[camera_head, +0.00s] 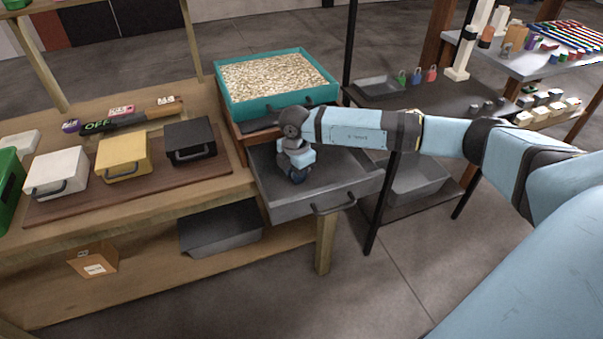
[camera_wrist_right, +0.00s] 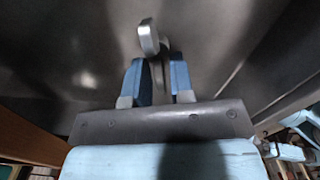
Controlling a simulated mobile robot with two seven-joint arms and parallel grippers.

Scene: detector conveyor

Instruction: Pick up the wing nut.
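My right gripper (camera_head: 297,177) points down into the open grey drawer (camera_head: 340,176) in the head view. In the right wrist view its two blue fingers (camera_wrist_right: 158,80) stand apart, with a gap between them. A small silver metal piece (camera_wrist_right: 149,37), which looks like a wing of the wing nut, shows just past the fingertips. A thinner, dim part of it or its shadow runs down between the fingers. I see no clear contact with either finger. In the head view the wing nut is hidden by my gripper. My left gripper is not in view.
The drawer's walls stand close around my right gripper. A teal tray of pale pellets (camera_head: 303,57) stands behind it. Black (camera_head: 190,139), yellow (camera_head: 123,157) and white (camera_head: 56,172) lidded boxes stand on the bench to the left. A dark shelf (camera_head: 440,105) with padlocks is to the right.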

